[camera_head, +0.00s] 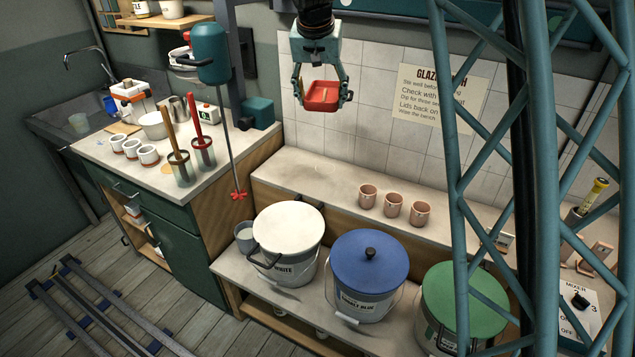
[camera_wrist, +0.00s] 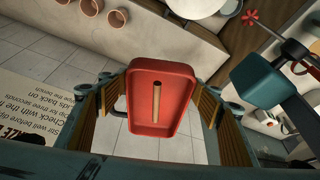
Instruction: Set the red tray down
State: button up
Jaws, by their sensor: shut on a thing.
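My gripper (camera_head: 321,92) is shut on the red tray (camera_head: 321,104) and holds it in the air in front of the tiled wall, above the pale bench shelf (camera_head: 310,178). In the wrist view the tray (camera_wrist: 176,78) sits between the two fingers of my gripper (camera_wrist: 160,100). A slim tan stick (camera_wrist: 156,102) lies inside the tray. Nothing is under the tray; it is clear of the shelf.
Three pink cups (camera_head: 393,205) stand on the shelf to the right; its left part is bare. Below stand a white bucket (camera_head: 288,230), a blue-lidded bucket (camera_head: 370,260) and a green-lidded bucket (camera_head: 463,295). A teal mixer (camera_head: 210,52) with a red paddle is at left.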

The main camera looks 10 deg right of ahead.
jog(key=w+a+f+m+h+b, duration=0.1)
jog(key=w+a+f+m, duration=0.1)
jog(key=w+f, duration=0.8)
jog(key=shift+w+a+f+m+g, duration=0.2)
jog(key=shift+f+m+g, duration=0.1)
jog(key=shift+f+m, duration=0.55)
notch_tip(320, 180, down, 24)
jog(key=b, duration=0.4)
jog(key=shift+r, duration=0.15)
jog(key=shift+f+b, duration=0.45)
jog(key=shift+f, duration=1.65)
jog(key=shift+f, duration=0.15)
jog(key=o, duration=0.9)
jog(key=shift+r, duration=0.2)
